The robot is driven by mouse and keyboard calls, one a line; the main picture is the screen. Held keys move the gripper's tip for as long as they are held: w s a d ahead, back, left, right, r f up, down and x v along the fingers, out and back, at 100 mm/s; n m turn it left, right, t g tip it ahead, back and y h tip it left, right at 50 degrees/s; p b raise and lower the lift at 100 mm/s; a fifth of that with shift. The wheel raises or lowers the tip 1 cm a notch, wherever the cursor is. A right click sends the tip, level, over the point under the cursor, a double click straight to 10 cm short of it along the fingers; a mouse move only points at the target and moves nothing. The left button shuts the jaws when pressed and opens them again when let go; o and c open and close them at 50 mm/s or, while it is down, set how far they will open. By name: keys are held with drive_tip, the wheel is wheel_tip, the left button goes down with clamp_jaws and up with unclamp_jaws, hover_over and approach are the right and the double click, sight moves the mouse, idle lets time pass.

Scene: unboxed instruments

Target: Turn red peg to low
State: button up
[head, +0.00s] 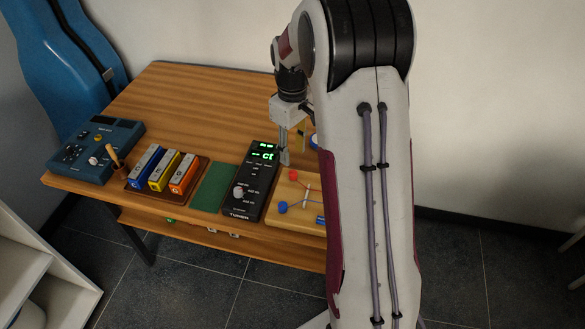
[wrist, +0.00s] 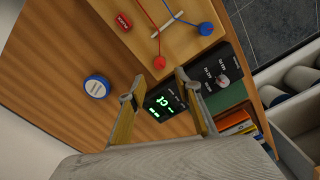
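A pale wooden board (head: 290,190) lies at the table's right front, partly hidden by my arm in the head view. It carries a red peg (head: 293,175) and a blue peg (head: 282,208), each with a string of its colour, and a pale bar crosses the strings. In the wrist view the red peg (wrist: 159,63) is at the board's near edge, the blue peg (wrist: 205,29) farther right, and a red label (wrist: 123,22) sits at the other corner. My gripper (wrist: 160,84) is open and empty, its fingertips apart from the red peg, over the tuner side.
A black tuner (head: 258,180) with green digits stands left of the board. Further left are a green mat (head: 213,188), several coloured blocks (head: 164,171) and a blue console (head: 92,150). A blue-and-white round tin (wrist: 96,87) stands near the gripper. The table's back is clear.

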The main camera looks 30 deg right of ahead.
sight(293, 172)
drive_tip(key=shift+f, duration=3.85)
clamp_jaws()
